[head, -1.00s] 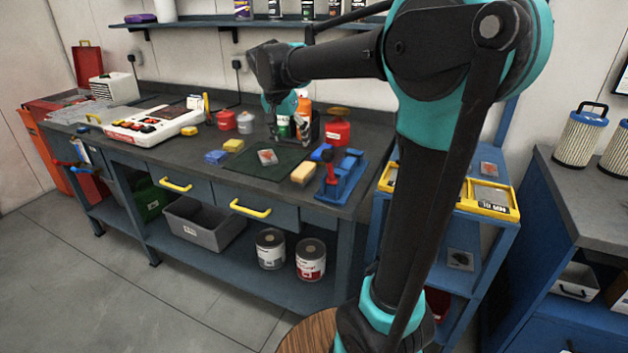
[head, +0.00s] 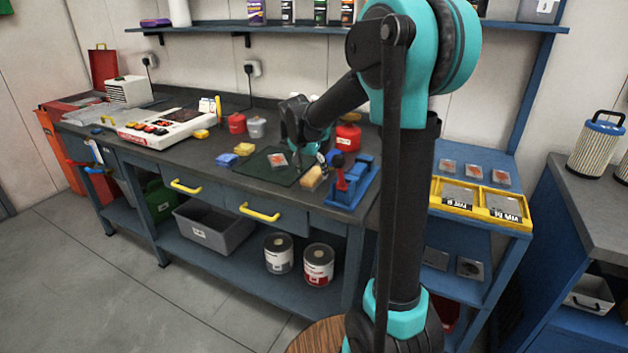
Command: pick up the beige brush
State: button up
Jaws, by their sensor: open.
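The beige brush (head: 311,178) lies on the dark workbench at the right edge of the dark green mat, just left of a blue and red clamp-like tool (head: 352,183). It looks like a small beige block; its finer details are too small to tell. My gripper (head: 302,164) is low over the bench, just above and behind the brush in the picture. Its jaws are open and empty, and they are small and partly hidden by my arm. I cannot tell whether they touch the brush.
A red and white small block (head: 277,160) lies on the green mat (head: 258,171). Blue and yellow blocks (head: 244,149) sit to the left, with a red pot (head: 237,123) behind. A red can (head: 348,137) stands behind the clamp tool.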

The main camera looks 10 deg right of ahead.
aim_at(314, 174)
jog(key=shift+x, duration=1.5)
jog(key=shift+d+f, duration=0.1)
jog(key=shift+f, duration=0.15)
jog(key=shift+c, duration=0.4)
jog(key=c, duration=1.2)
